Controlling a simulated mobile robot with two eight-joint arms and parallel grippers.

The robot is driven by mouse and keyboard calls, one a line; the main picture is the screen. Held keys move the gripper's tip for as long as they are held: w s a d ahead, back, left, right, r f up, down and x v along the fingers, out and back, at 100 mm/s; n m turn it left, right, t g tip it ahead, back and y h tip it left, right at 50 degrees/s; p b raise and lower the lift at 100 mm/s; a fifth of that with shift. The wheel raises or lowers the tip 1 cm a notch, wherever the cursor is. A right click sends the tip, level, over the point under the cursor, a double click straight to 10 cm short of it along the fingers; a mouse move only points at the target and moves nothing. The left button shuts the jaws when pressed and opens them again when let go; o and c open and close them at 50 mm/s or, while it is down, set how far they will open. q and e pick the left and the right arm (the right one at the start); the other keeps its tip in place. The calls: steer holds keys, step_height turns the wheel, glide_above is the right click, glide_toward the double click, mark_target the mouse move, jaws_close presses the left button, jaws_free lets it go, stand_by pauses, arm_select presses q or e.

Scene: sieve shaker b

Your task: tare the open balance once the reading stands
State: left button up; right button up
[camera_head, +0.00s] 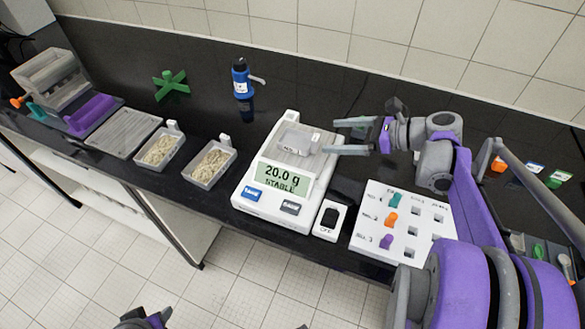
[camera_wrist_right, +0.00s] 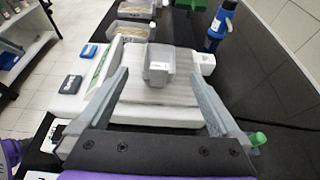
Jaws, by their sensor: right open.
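The open balance (camera_head: 240,207) is white, and its display (camera_head: 284,178) reads 20.0 g with STABLE below. A blue button (camera_head: 252,194) sits at its front left and a dark button (camera_head: 290,208) at its front right. A small clear-grey tray (camera_head: 297,141) stands on the pan; it also shows in the right wrist view (camera_wrist_right: 158,64). My right gripper (camera_head: 331,136) is open and empty at the pan's right side. In the right wrist view its fingers point toward the tray, apart from each other.
Two trays of pale grains (camera_head: 160,150) (camera_head: 211,166) stand left of the balance. A small white device (camera_head: 329,220) and a white holed board (camera_head: 368,238) with coloured pegs lie to the right. A blue bottle (camera_head: 241,78) and green cross (camera_head: 171,85) are behind.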

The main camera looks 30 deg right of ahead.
jaws_close()
stand_by(0.5)
stand_by(1.2)
